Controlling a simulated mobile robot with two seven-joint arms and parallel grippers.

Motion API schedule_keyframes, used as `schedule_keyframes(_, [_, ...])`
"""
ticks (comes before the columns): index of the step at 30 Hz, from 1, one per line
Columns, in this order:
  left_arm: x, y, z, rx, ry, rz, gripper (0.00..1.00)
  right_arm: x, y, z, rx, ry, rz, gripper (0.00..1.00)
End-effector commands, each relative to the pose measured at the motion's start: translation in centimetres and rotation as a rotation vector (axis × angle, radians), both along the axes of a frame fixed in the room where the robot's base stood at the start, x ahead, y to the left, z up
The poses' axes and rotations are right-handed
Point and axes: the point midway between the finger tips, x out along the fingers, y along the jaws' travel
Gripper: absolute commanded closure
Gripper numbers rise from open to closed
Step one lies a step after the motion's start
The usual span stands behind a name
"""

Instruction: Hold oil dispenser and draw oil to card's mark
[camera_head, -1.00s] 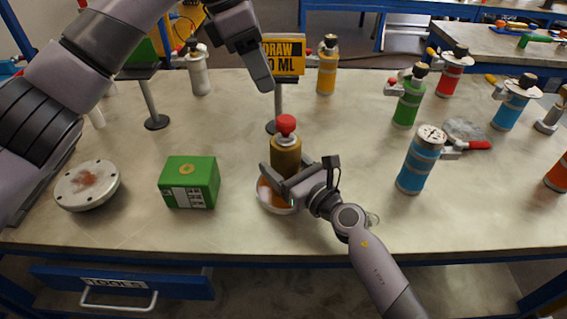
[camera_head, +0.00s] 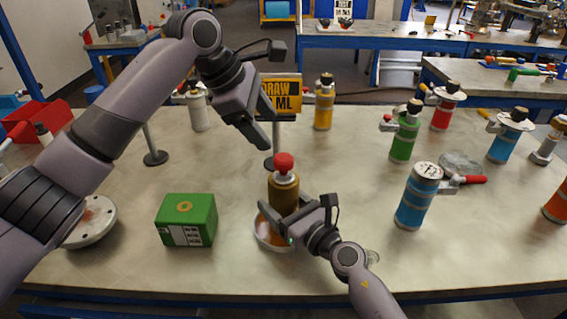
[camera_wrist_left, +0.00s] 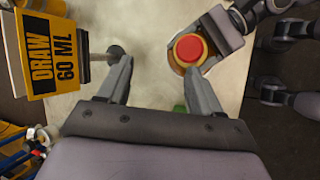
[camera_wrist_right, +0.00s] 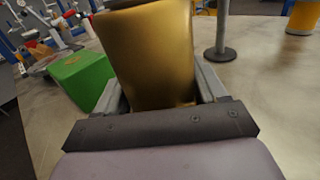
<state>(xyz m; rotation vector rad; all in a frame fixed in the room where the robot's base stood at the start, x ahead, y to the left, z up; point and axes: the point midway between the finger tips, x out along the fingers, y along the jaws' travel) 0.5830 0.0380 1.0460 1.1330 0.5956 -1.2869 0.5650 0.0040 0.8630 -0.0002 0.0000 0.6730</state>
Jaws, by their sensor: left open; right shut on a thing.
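The oil dispenser (camera_head: 283,192) is a brown-gold cylinder with a red top button (camera_head: 284,163). It stands upright at a shallow round dish (camera_head: 268,238) near the table's front. My right gripper (camera_head: 283,217) is shut on its lower body; the gold body (camera_wrist_right: 155,55) fills the right wrist view between the fingers. My left gripper (camera_head: 262,130) is open and empty, above and behind the dispenser, in front of the yellow card (camera_head: 284,92). In the left wrist view the card (camera_wrist_left: 52,56) reads "DRAW 60 ML", and the red button (camera_wrist_left: 188,49) lies beyond the right fingertip.
A green box (camera_head: 187,220) stands left of the dish, and a round flanged lid (camera_head: 92,222) lies farther left. A blue canister (camera_head: 418,196) stands to the right, with green (camera_head: 404,137), red and other blue canisters behind.

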Motion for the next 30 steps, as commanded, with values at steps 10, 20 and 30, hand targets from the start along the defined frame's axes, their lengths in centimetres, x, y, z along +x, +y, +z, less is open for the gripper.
schedule_keyframes(10, [2.6, 1.6, -4.0, 0.071, -0.573, -0.33, 0.35, 0.0, 0.0, -0.1, -0.001, 0.001, -0.001, 0.76])
schedule_keyframes(20, [1.5, 4.1, -5.9, 0.379, -1.137, -0.612, 0.35, 0.0, 0.0, -0.1, -0.001, 0.001, -0.001, 0.76])
schedule_keyframes(30, [-5.6, 3.6, -6.7, 0.811, -1.644, -0.922, 0.35, 0.0, 0.0, -0.1, -0.001, 0.001, 0.0, 0.76])
